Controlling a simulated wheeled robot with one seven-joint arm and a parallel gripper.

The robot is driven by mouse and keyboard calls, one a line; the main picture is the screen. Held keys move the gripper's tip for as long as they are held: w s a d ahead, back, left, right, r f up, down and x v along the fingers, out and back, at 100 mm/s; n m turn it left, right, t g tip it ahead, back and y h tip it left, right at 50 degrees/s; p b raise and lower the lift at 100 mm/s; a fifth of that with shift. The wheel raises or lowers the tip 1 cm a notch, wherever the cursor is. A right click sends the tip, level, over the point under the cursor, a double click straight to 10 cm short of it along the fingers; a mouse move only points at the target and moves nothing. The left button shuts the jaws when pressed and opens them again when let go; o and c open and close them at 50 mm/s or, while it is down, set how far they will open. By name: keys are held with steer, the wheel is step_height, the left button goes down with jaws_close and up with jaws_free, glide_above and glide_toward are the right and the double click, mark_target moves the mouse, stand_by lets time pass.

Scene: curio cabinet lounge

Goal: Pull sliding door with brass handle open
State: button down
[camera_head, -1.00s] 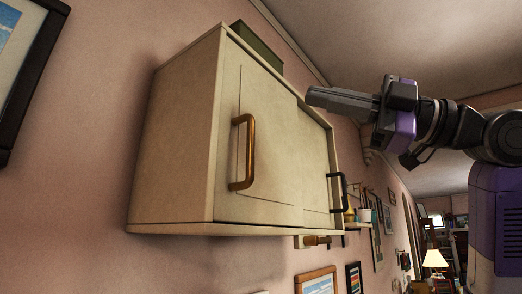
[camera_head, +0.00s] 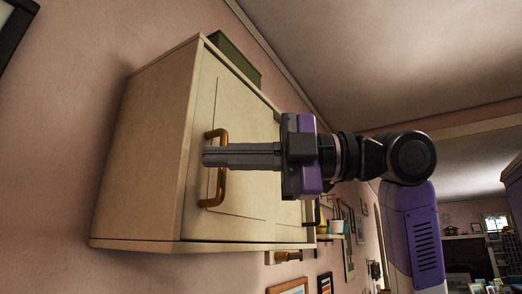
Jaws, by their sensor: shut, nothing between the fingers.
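A cream wall cabinet (camera_head: 140,150) with sliding doors hangs on the pink wall. The brass handle (camera_head: 215,193) stands upright on the nearer sliding door (camera_head: 245,190). My gripper (camera_head: 206,157) is shut and empty, pointing left. Its fingers cross in front of the handle's upper half in the picture and hide part of it; whether they touch it I cannot tell. The dark handle (camera_head: 317,213) of the farther door shows beyond my wrist. My gripper and arm hide much of that farther door.
A green box (camera_head: 235,60) sits on top of the cabinet. Below and beyond the cabinet are picture frames (camera_head: 288,286) and a small shelf with a white pot (camera_head: 337,226) on the wall. The space in front of the cabinet looks clear apart from my arm.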

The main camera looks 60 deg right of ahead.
steer(key=shift+w+d+p, duration=0.25)
steer(key=shift+w+d, duration=0.15)
steer(key=shift+d, duration=0.5)
steer(key=shift+w+d+p, duration=0.25)
steer(key=shift+w+d, duration=0.15)
steer(key=shift+d, duration=0.45)
steer(key=shift+d, duration=0.1)
